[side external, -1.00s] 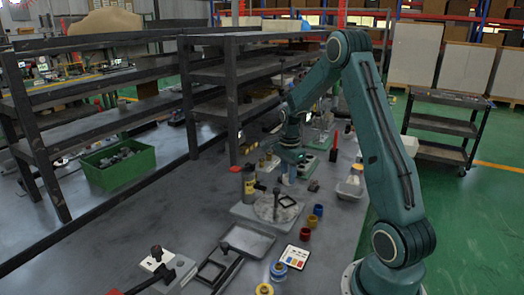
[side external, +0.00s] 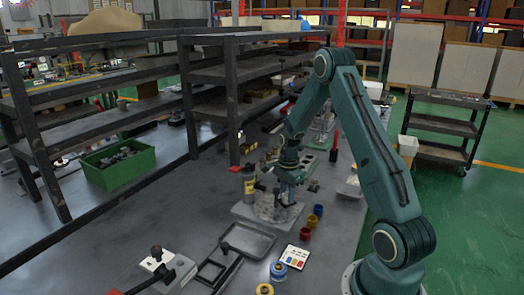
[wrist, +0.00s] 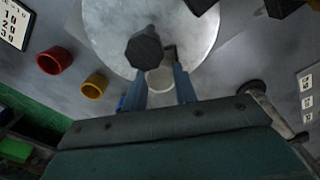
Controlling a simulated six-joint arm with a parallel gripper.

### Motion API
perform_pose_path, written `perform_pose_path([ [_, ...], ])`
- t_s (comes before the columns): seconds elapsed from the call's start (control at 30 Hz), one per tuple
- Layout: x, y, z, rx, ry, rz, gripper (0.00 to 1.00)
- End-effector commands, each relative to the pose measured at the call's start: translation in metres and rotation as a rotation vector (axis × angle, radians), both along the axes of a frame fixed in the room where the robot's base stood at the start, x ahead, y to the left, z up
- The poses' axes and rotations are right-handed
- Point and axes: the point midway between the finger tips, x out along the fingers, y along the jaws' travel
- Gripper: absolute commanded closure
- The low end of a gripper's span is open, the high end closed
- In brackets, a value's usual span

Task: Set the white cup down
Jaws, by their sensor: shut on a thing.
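My gripper (wrist: 160,88) is shut on the white cup (wrist: 160,78), a small pale round thing between its two blue fingers in the wrist view. In the side view my gripper (side external: 290,190) is low over the grey plate (side external: 248,212) with a round metal disc, where the cup is too small to make out. The disc (wrist: 103,35) lies beyond the fingers in the wrist view, with a dark knob (wrist: 145,50) close to the cup and partly over the left finger's line of sight. Whether the cup touches the disc cannot be told.
A red cup (side external: 305,234), a yellow cup (side external: 312,222) and a blue cup (side external: 318,210) stand right of the plate. A yellow bottle (side external: 249,184) stands at its back left.

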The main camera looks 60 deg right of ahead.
Motion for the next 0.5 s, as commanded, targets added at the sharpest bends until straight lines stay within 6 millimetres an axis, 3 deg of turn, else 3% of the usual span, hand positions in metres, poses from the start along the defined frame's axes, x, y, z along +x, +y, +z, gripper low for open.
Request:
perform_pose_path([
  [0.4, -0.0001, 0.0, -0.0035, 0.0, 0.001, 0.0, 0.93],
  [0.43, -0.0001, 0.0, -0.0037, 0.0, 0.0, 0.0, 0.7],
  [0.5, 0.0, 0.0, -0.0034, 0.0, 0.0, 0.0, 0.56],
])
